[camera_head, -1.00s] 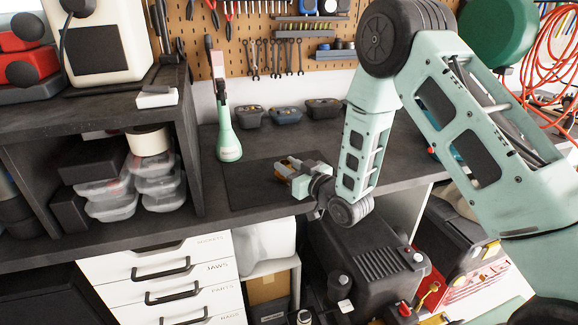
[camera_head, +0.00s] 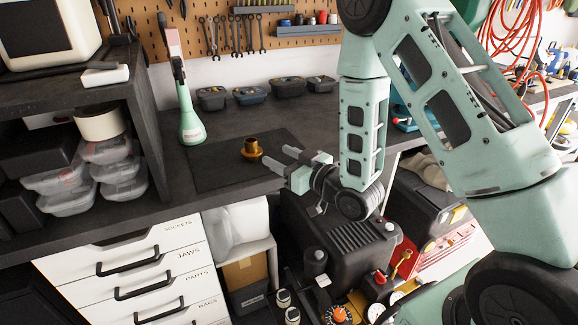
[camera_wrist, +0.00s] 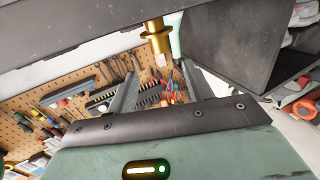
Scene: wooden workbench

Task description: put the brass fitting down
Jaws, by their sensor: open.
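The brass fitting (camera_head: 251,149) stands upright on the dark mat (camera_head: 212,170) on the workbench. It is a short collar on a wider flange. My gripper (camera_head: 279,159) is just to its right, its fingers pointing toward it, open and apart from it. In the wrist view the fitting (camera_wrist: 157,38) shows at the top, beyond the fingertips, with nothing between the two fingers (camera_wrist: 160,68).
Several small dark bins (camera_head: 252,95) line the back under the pegboard. A dark shelf with clear tubs (camera_head: 120,170) is at left. The bench's front edge lies below my gripper.

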